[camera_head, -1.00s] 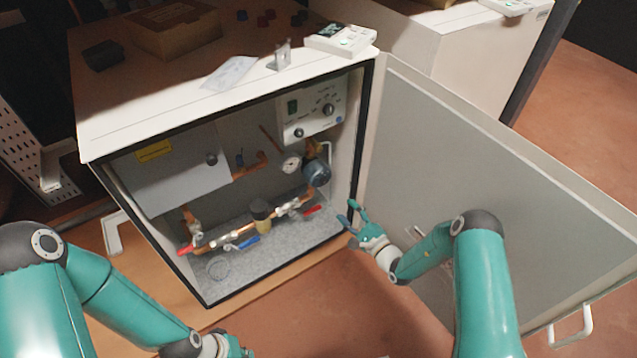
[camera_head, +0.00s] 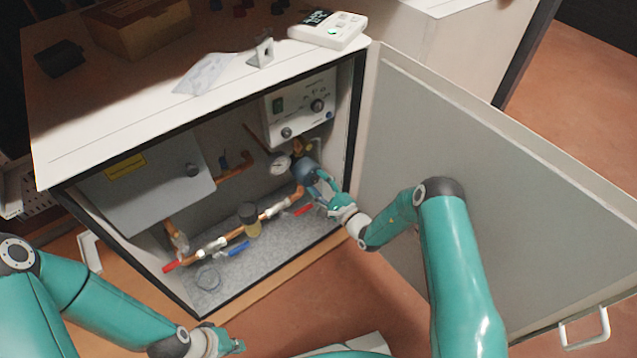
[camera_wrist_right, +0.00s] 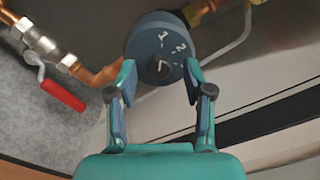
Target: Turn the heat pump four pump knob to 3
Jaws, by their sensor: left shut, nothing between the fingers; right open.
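The heat pump's blue-grey round pump (camera_head: 302,168) sits on the copper pipework inside the open cabinet. In the right wrist view its face (camera_wrist_right: 146,42) shows the numbers 1 and 2, with a small dark knob (camera_wrist_right: 159,67) at its centre. The knob's exact setting is hard to read, and a 3 is not clearly visible. My right gripper (camera_head: 325,187) is open at the cabinet opening, in front of the pump. In the wrist view its fingers (camera_wrist_right: 158,80) are on either side of the knob, apart from it. My left gripper (camera_head: 232,345) is shut and empty, low in front of the cabinet.
The open cabinet door (camera_head: 475,190) stands right of my right arm. A control panel (camera_head: 300,107) is above the pump. Red-handled (camera_wrist_right: 62,95) and blue-handled (camera_head: 239,249) valves lie along the lower pipes. A white device (camera_head: 328,30) rests on the cabinet top.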

